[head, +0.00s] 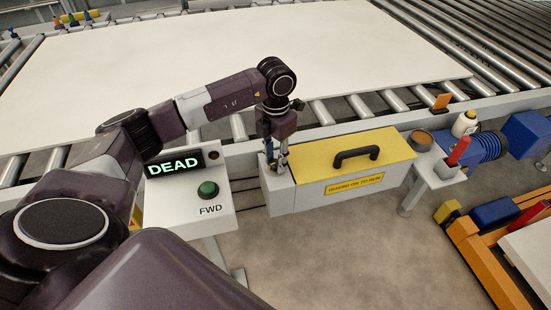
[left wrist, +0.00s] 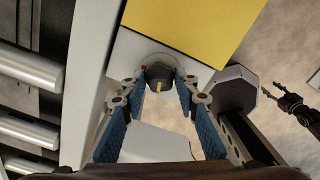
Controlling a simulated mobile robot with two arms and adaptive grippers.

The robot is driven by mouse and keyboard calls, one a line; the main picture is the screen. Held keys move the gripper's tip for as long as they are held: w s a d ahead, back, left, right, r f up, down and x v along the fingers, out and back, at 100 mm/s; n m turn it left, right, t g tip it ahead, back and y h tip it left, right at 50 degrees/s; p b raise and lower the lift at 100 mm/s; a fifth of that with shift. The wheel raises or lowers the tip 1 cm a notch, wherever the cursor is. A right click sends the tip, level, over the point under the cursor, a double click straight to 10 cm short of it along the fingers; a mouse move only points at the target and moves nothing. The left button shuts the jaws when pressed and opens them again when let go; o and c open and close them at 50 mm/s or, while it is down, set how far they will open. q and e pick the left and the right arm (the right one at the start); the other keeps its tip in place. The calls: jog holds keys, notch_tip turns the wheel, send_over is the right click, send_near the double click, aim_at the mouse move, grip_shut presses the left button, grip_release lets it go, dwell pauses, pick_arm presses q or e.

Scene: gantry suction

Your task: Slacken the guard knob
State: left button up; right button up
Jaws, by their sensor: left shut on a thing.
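The guard knob (left wrist: 159,77) is a dark round knob with a yellow mark, on the pale end of the guard box below its yellow lid. My left gripper (head: 275,160) reaches down to the left end of the yellow guard (head: 312,158). In the left wrist view its two blue-padded fingers (left wrist: 160,92) are shut on the knob, one on each side. In the head view the gripper hides the knob. The guard has a black handle (head: 356,157) and is down on its box. My right gripper (left wrist: 290,100) shows small in the left wrist view, its fingers apart and empty.
A control box with a lit DEAD sign (head: 174,165) and a green FWD button (head: 208,189) stands left of the guard. A white board (head: 230,70) lies on the rollers behind.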

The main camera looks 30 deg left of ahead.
aim_at(276, 162)
pick_arm(q)
jog(key=shift+w, duration=0.1)
jog(key=o, duration=1.1)
jog(key=shift+o, duration=0.2)
notch_tip(276, 162, up, 12)
